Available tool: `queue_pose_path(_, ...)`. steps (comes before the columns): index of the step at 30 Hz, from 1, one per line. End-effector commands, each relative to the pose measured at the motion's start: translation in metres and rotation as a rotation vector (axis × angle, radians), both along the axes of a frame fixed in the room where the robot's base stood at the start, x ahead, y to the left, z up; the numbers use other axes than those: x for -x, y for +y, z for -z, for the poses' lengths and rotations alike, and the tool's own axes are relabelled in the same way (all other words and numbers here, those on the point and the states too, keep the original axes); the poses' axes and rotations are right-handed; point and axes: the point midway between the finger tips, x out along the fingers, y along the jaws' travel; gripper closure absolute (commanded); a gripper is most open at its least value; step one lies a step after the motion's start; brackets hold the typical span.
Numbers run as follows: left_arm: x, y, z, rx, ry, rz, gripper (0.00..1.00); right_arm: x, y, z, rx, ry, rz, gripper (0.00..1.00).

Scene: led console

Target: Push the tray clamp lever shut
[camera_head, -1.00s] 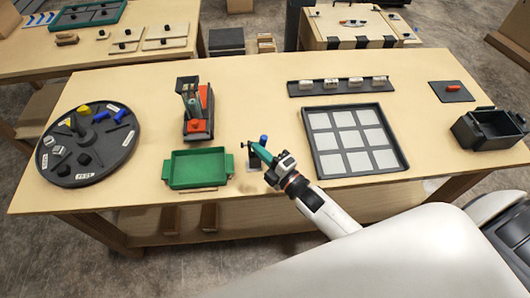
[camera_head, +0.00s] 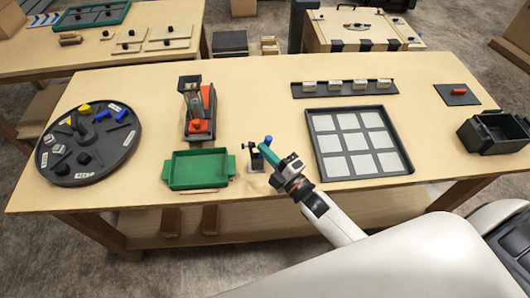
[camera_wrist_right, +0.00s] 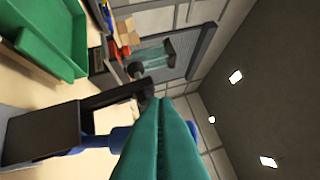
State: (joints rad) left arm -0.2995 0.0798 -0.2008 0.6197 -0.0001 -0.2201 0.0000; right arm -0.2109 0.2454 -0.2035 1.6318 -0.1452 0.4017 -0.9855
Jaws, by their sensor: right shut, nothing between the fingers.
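The tray clamp (camera_head: 257,163) is a small stand with dark and blue parts, just right of the green tray (camera_head: 200,169). A blue tip stands up behind my fingers in the head view. My right gripper (camera_head: 268,152) has teal fingers, shut and empty, close beside the clamp's upper part. In the right wrist view the shut fingers (camera_wrist_right: 160,105) fill the lower middle. The clamp's dark block (camera_wrist_right: 42,135) and a blue part (camera_wrist_right: 88,140) lie left of them, partly covered. I cannot tell whether the fingers touch the lever. My left gripper is not in view.
A round dark tray (camera_head: 88,172) with coloured pieces is at the left. A red and dark device (camera_head: 198,125) stands behind the green tray. A grid panel (camera_head: 315,150) lies to the right, and a black bin (camera_head: 490,135) at the far right.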

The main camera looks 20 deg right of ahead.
Motion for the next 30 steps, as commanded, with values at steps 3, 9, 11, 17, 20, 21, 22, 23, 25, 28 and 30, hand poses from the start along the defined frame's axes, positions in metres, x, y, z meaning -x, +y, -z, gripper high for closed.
queue_pose_path(3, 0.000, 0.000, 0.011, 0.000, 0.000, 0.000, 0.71, 0.001, -0.004, 0.005, -0.045, -0.013, 0.002, 1.00)
queue_pose_path(9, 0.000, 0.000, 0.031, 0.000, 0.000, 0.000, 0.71, 0.003, -0.012, 0.010, -0.164, -0.047, 0.003, 1.00)
queue_pose_path(11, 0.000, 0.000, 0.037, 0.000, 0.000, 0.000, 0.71, 0.004, -0.015, 0.011, -0.209, -0.059, 0.003, 1.00)
queue_pose_path(17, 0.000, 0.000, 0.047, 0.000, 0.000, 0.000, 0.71, 0.007, -0.024, 0.012, -0.277, -0.080, 0.001, 1.00)
queue_pose_path(20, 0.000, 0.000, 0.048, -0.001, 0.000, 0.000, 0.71, 0.008, -0.027, 0.013, -0.277, -0.079, 0.001, 1.00)
queue_pose_path(21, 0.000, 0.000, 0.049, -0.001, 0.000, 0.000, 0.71, 0.008, -0.029, 0.014, -0.277, -0.079, 0.001, 1.00)
queue_pose_path(22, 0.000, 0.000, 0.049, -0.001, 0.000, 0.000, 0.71, 0.008, -0.030, 0.014, -0.277, -0.079, 0.001, 1.00)
queue_pose_path(23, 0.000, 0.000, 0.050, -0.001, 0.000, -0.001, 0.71, 0.009, -0.030, 0.015, -0.277, -0.079, 0.001, 1.00)
queue_pose_path(25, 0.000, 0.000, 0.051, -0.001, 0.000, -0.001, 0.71, 0.009, -0.032, 0.016, -0.276, -0.080, 0.001, 1.00)
queue_pose_path(28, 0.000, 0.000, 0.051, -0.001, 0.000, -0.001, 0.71, 0.009, -0.033, 0.017, -0.275, -0.079, 0.001, 1.00)
queue_pose_path(30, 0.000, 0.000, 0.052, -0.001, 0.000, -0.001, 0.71, 0.009, -0.034, 0.018, -0.275, -0.079, 0.001, 1.00)
